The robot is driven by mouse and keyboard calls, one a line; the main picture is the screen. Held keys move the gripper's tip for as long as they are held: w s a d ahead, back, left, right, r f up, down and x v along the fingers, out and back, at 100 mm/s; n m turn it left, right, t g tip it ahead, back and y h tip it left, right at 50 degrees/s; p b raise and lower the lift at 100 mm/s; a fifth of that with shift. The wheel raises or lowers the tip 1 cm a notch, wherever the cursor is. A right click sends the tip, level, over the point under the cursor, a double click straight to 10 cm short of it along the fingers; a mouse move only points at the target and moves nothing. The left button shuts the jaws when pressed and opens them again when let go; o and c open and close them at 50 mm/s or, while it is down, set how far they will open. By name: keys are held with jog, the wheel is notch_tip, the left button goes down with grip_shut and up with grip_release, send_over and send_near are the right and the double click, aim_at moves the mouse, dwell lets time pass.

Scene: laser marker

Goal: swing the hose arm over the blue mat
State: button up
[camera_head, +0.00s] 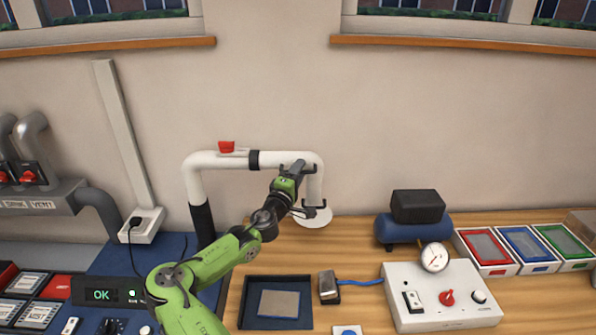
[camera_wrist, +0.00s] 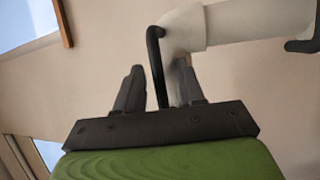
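The hose arm (camera_head: 218,160) is a white pipe rising from a black post at the left, running level to the right and bending down to a round white hood (camera_head: 314,219). A black handle (camera_wrist: 157,66) stands beside its right-hand bend. The pipe also fills the top right of the wrist view (camera_wrist: 250,22). My gripper (camera_head: 303,167) is at this bend. In the wrist view its two fingers (camera_wrist: 160,82) are apart, with the handle between them and a gap at the left finger.
A white control box (camera_head: 440,300) with a gauge, a blue compressor (camera_head: 414,229) and red, blue and green trays (camera_head: 527,247) stand at the right. A small grey block (camera_head: 328,285) with a blue cord sits beside the mat. Another blue surface (camera_head: 172,255) covers the left side.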

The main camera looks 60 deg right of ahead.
grip_shut()
jog(key=shift+a, duration=0.1)
dwell(0.3)
jog(key=w+a+m+g+y+p, duration=0.1)
jog(key=a+m+g, duration=0.3)
jog(key=a, duration=0.9)
jog(key=w+a+m+g+y+p, duration=0.1)
jog(key=a+m+g+y, duration=0.3)
jog(key=a+g, duration=0.5)
jog(key=shift+w+a+m+g, duration=0.35)
jog(key=shift+w+a, duration=0.35)
jog(key=shift+a, duration=1.25)
grip_release()
